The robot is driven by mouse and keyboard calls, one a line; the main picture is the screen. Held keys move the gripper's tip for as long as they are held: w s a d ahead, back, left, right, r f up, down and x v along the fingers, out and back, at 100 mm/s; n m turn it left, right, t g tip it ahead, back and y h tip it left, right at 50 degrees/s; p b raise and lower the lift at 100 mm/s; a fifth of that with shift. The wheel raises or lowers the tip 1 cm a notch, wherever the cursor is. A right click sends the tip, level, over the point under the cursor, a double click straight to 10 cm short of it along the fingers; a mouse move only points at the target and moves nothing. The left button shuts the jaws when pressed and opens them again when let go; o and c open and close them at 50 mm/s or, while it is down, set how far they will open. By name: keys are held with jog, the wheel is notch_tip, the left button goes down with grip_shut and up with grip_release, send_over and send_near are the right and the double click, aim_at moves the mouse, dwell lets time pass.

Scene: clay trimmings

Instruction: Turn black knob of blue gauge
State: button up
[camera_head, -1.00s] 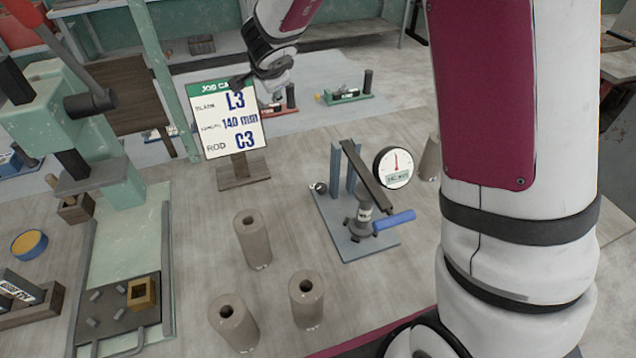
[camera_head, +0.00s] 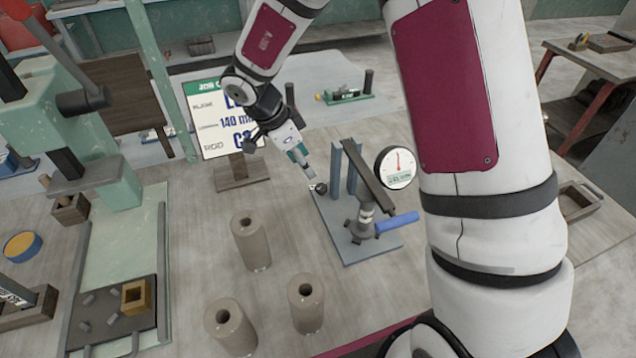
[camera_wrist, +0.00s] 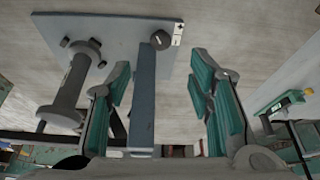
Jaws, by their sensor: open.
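The gauge stand has a blue base plate (camera_head: 372,251), blue upright posts (camera_head: 337,170), a dark lever arm, a blue handle (camera_head: 398,223) and a white round dial (camera_head: 398,168). Its small black knob (camera_head: 320,187) sits at the plate's left edge. In the wrist view the knob (camera_wrist: 160,40) lies beside a plus/minus label, near the end of the blue-grey post (camera_wrist: 143,95). My gripper (camera_head: 302,166) is open and empty, just above and left of the knob in the head view. Its teal-padded fingers (camera_wrist: 162,85) are spread apart, with the post showing between them.
A job card sign (camera_head: 225,120) stands behind my gripper, partly covered by my arm. Several grey-brown clay cylinders (camera_head: 250,240) stand in front. A green press (camera_head: 105,185) is at left. Bare tabletop lies between the sign and the cylinders.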

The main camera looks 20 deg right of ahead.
aim_at(321, 187)
jog(key=x, duration=1)
jog(key=shift+d+f, duration=0.1)
grip_shut()
